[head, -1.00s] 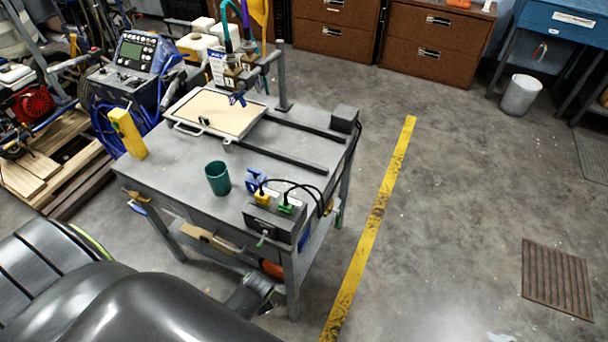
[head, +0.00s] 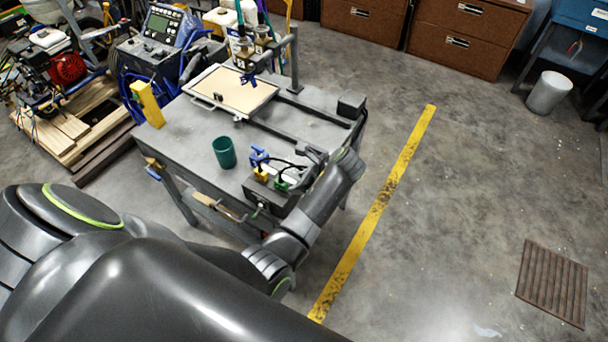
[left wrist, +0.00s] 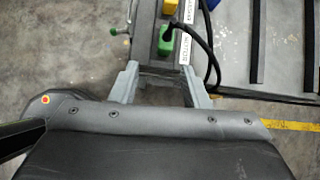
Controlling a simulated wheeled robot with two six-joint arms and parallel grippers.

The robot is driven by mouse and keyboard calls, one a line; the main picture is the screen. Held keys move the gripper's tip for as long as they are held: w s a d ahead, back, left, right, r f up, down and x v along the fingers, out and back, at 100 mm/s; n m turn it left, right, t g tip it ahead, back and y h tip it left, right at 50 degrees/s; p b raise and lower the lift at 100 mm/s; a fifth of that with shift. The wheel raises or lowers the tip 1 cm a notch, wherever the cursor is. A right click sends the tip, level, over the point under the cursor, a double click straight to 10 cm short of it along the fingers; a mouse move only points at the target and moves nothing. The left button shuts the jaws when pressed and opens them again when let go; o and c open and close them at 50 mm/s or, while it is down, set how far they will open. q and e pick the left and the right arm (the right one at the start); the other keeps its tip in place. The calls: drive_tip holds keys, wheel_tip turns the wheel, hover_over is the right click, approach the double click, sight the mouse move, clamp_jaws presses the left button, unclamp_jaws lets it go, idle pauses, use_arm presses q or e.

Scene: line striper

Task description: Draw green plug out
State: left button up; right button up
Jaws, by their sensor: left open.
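The green plug (head: 281,185) sits in the dark socket box (head: 266,196) at the table's near right corner, with a black cable running from it. It also shows in the left wrist view (left wrist: 167,42), upper middle. A yellow plug (head: 261,175) sits beside it in the same box. My left gripper (head: 309,168) is just right of the green plug in the head view, partly hidden by my wrist. In the left wrist view my left gripper (left wrist: 160,72) is open and empty, its fingers spread below the green plug, apart from it. My right gripper is not in view.
A teal cup (head: 224,152) stands left of the box, and a blue object (head: 258,157) is behind the yellow plug. Black cables loop close to my gripper. A green-tipped lever (left wrist: 114,31) sticks out of the box. A framed board (head: 234,91) lies farther back.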

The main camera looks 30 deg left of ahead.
sight(285, 183)
use_arm(q)
drive_tip(key=shift+m, duration=0.4)
drive_tip(key=b+x, duration=0.3)
drive_tip(key=b, duration=0.2)
drive_tip(key=b+x, duration=0.2)
drive_tip(key=b, duration=0.1)
drive_tip(key=shift+w+a+f, duration=0.15)
drive_tip(key=shift+w+a, duration=0.1)
drive_tip(key=shift+w, duration=0.2)
drive_tip(key=shift+a, duration=0.3)
drive_tip(key=shift+p+x, duration=0.3)
drive_tip(key=shift+x, duration=0.85)
drive_tip(key=shift+a+f, duration=0.2)
drive_tip(key=shift+f, duration=0.1)
drive_tip(key=shift+p, duration=0.65)
